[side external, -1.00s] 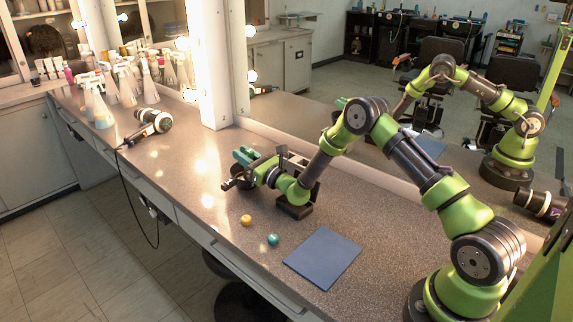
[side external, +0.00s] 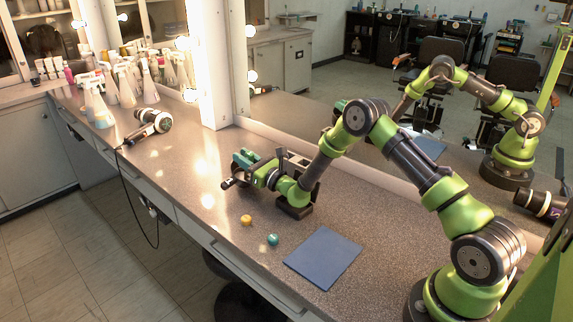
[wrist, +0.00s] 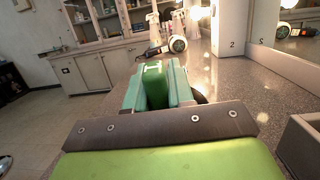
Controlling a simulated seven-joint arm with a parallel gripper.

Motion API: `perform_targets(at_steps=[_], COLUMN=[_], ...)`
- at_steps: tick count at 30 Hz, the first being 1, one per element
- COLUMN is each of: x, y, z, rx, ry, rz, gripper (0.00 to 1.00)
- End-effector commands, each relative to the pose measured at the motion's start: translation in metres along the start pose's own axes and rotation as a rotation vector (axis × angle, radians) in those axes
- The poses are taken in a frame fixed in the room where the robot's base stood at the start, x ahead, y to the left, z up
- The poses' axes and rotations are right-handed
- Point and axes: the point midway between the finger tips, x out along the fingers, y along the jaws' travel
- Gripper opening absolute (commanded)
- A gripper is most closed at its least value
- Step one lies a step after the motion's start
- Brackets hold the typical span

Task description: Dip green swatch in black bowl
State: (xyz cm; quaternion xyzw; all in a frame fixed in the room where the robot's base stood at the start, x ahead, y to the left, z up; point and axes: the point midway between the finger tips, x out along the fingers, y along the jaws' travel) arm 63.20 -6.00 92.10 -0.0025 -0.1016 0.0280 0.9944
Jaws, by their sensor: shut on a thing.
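My gripper (wrist: 153,88) has teal fingers and is shut on the green swatch (wrist: 155,92), a green block-like piece that shows between the fingers in the wrist view. In the side view my gripper (side external: 243,164) is low over the counter, left of the picture's middle. A dark rounded shape, probably the black bowl (wrist: 201,97), shows just right of and beyond the fingers in the wrist view. It is mostly hidden, and I cannot tell whether the swatch touches it.
A yellow ball (side external: 246,220), a teal ball (side external: 273,240) and a blue square mat (side external: 323,258) lie on the counter nearer my base. A hair dryer (side external: 150,122) and several bottles (side external: 103,105) stand further left. The mirror wall runs along the back.

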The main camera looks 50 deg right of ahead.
Motion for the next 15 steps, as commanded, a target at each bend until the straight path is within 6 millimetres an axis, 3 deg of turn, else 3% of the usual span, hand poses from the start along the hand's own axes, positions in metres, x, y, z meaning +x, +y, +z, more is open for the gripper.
perform_targets(at_steps=[1, 4, 15], x=[-0.004, -0.004, -0.002], y=[0.001, 0.000, 0.000], z=[-0.007, -0.003, 0.032], rx=[-0.001, -0.001, -0.001], ry=[0.020, 0.020, 0.007], rz=[0.002, 0.002, 0.000], gripper=[0.00, 0.00, 0.00])
